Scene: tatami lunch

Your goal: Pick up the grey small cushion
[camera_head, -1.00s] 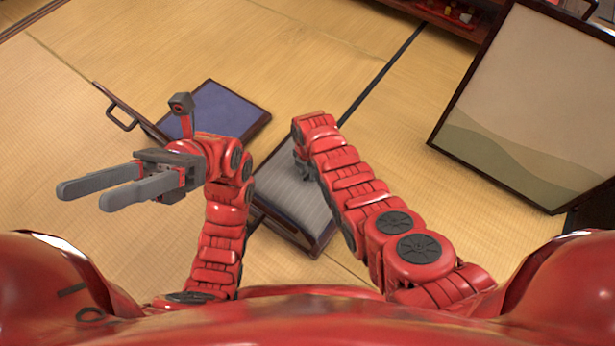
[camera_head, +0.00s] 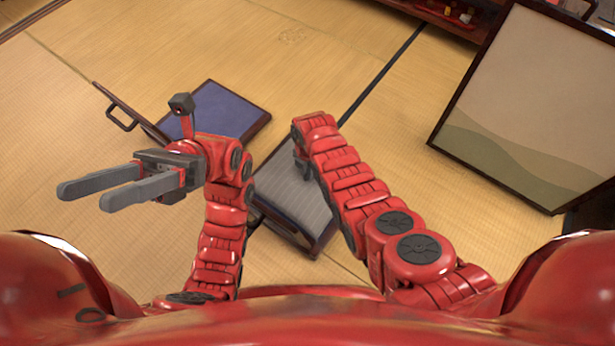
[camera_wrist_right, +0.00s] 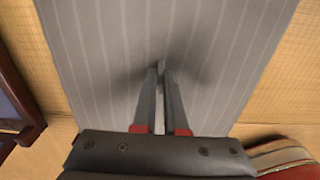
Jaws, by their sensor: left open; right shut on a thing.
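The grey small cushion (camera_head: 289,197) has pale stripes and lies partly behind my right arm in the head view, over a dark wooden frame. In the right wrist view the cushion (camera_wrist_right: 105,60) fills the middle. My right gripper (camera_wrist_right: 163,68) has its fingers close together, pinching the cushion's fabric, which dents around the tips. In the head view the right fingers are mostly hidden by the arm. I cannot tell whether the cushion is clear of its support. My left gripper (camera_head: 87,196) is open and empty, left of the cushion.
A blue-purple cushion (camera_head: 222,112) on a dark-framed floor seat with a looped back (camera_head: 122,112) is behind my left arm. A large dark-framed panel (camera_head: 530,100) stands at the right. A low shelf (camera_head: 440,18) is at the back. Tatami (camera_head: 290,60) is clear beyond.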

